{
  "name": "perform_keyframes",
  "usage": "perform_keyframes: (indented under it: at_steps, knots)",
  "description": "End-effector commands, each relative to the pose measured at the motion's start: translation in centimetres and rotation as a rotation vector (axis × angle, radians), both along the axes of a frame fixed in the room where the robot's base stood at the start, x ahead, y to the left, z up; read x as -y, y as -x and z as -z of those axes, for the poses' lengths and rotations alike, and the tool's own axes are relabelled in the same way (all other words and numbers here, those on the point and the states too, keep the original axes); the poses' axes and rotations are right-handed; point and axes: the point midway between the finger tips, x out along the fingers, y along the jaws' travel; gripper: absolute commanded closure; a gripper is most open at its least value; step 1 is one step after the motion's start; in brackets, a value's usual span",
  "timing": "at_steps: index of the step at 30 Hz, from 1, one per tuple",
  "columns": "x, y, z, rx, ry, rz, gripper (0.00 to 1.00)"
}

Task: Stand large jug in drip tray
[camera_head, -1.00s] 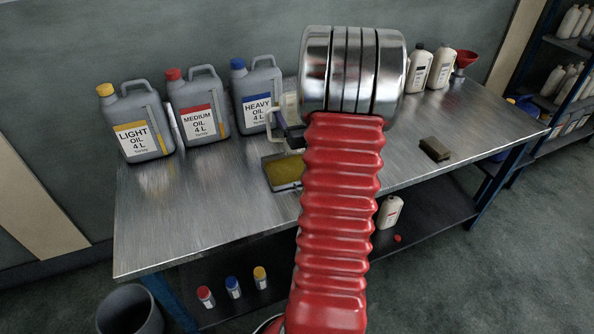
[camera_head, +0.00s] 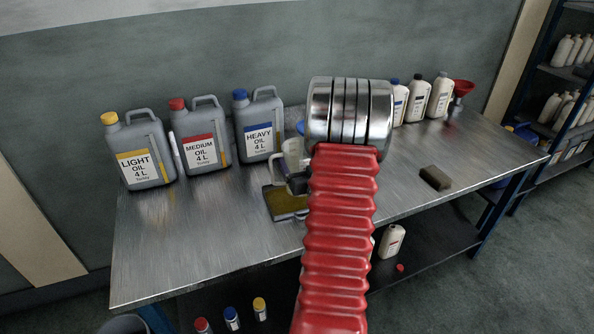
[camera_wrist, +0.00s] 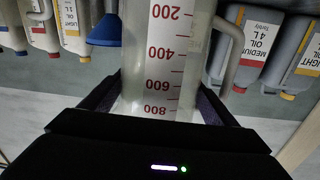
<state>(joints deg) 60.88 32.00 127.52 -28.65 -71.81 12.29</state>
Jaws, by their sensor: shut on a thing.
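The large jug (camera_wrist: 165,60) is clear with red volume marks. In the wrist view it stands between the two fingers of my gripper (camera_wrist: 160,105), which is shut on it. In the head view a pale part of the jug (camera_head: 291,152) shows left of my red arm, with my dark gripper (camera_head: 298,183) in front of it. The drip tray (camera_head: 284,204) is a shallow, dark-rimmed tray with a yellowish inside, on the bench below the gripper. My gripper and arm hide part of it. The jug's base is hidden, so I cannot tell whether it touches the tray.
Light (camera_head: 140,166), medium (camera_head: 204,152) and heavy (camera_head: 259,140) oil cans stand left along the bench's back. White bottles (camera_head: 439,96), a red funnel (camera_head: 462,90) and a dark block (camera_head: 435,178) are right. The bench (camera_head: 180,235) is clear at front left.

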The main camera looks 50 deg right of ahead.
Motion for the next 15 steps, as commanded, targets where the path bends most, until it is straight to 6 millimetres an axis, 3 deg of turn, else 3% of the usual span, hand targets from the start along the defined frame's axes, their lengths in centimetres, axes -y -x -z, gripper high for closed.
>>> perform_keyframes:
  at_steps: [10, 15]
  knots:
    - [0.0, 0.0, 0.1, 0.001, 0.001, 0.0, 0.43]
    - [0.0, 0.0, 1.5, -0.001, -0.003, 0.0, 0.43]
